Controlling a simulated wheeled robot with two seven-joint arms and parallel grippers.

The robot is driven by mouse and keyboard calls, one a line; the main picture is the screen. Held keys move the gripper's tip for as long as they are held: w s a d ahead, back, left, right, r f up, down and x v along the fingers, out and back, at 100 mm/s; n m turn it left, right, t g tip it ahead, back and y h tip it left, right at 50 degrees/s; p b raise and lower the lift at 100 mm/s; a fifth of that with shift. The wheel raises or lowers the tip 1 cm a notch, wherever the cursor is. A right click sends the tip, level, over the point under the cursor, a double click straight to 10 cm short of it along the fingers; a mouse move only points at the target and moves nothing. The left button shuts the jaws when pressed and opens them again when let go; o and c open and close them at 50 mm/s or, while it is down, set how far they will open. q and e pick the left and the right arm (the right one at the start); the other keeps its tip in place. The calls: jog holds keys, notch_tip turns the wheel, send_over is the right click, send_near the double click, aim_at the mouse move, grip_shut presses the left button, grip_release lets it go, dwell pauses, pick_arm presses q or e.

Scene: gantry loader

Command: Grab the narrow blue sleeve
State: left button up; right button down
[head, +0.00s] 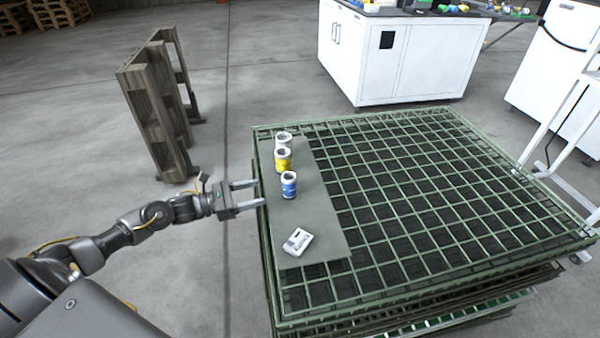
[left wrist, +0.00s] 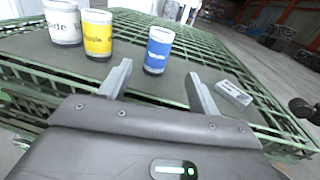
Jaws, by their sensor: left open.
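The narrow blue sleeve (head: 289,186) stands upright on a grey board on the green grid stack. It has a white rim and is the nearest of three sleeves in the head view. In the left wrist view the blue sleeve (left wrist: 159,50) stands just beyond the fingertips, between their lines. My left gripper (head: 262,193) is open and empty, at the board's left edge, its fingers pointing toward the blue sleeve without touching it. The left wrist view also shows its two spread fingers (left wrist: 158,82). My right gripper is not in view.
A yellow sleeve (head: 283,160) and a white sleeve (head: 283,141) stand behind the blue one. A small white device (head: 298,241) lies nearer on the grey board (head: 318,200). The green grid (head: 430,190) right of the board is bare. A wooden pallet (head: 150,105) stands at left.

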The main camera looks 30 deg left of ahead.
aim_at(289, 182)
pick_arm(q)
jog(key=shift+w+r, duration=0.2)
jog(key=shift+w, duration=0.1)
jog(key=x, duration=0.5)
jog(key=shift+w+d+r, duration=0.1)
jog(key=shift+w+d, duration=0.1)
jog(key=shift+d, duration=0.1)
jog(key=shift+w+d+r+p, duration=0.1)
jog(key=shift+w+d+p, duration=0.2)
jog(key=shift+p, duration=0.15)
jog(key=x, duration=0.4)
jog(key=shift+d+p, duration=0.15)
jog(key=shift+p, duration=0.2)
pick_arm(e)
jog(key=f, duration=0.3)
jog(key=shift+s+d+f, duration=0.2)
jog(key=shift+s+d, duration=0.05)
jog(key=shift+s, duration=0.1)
pick_arm(q)
jog(key=c, duration=1.2)
